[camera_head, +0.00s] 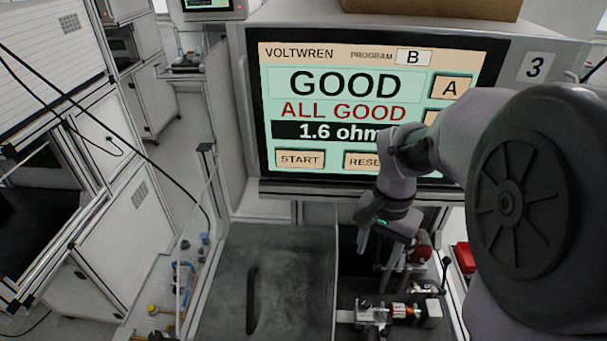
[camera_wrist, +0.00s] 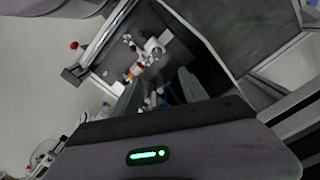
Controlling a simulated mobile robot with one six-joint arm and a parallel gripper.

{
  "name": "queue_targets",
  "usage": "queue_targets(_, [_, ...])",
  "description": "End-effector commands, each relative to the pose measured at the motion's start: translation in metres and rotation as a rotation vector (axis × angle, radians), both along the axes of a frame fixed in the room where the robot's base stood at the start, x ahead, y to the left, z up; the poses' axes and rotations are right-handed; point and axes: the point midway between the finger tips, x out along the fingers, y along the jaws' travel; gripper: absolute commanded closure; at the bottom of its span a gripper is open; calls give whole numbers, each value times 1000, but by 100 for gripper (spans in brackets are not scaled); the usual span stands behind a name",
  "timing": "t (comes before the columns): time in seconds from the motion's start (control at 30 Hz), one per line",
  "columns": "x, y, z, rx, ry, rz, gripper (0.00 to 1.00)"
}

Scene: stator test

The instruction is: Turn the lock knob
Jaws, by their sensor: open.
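My gripper (camera_head: 383,262) hangs below the test screen in the head view, above the clamp fixture. In the wrist view my gripper (camera_wrist: 158,88) shows two dark fingers spread apart, with nothing between them that I can make out. The metal fixture (camera_head: 372,316) lies below, with an orange and white cylindrical part on it. The fixture also shows in the wrist view (camera_wrist: 150,48), beyond the fingers and apart from them. A lever with a black ball end (camera_head: 445,262) stands at its right. I cannot tell which part is the lock knob.
The test screen (camera_head: 301,85) reads GOOD, ALL GOOD and 1.6 ohm. A dark mat (camera_head: 290,290) left of the fixture looks clear. A red object (camera_head: 464,257) sits at the right edge. A rail (camera_head: 190,255) with small coloured fittings stands left of the mat.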

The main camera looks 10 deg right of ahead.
Motion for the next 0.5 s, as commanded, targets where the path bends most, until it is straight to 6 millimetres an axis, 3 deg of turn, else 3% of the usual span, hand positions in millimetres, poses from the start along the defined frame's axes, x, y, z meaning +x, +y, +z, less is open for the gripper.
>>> queue_targets(0.17, [-1, -2, -37, 1, 12, -5, 49])
queue_targets(0.5, [-1, -1, -139, 1, 11, -4, 49])
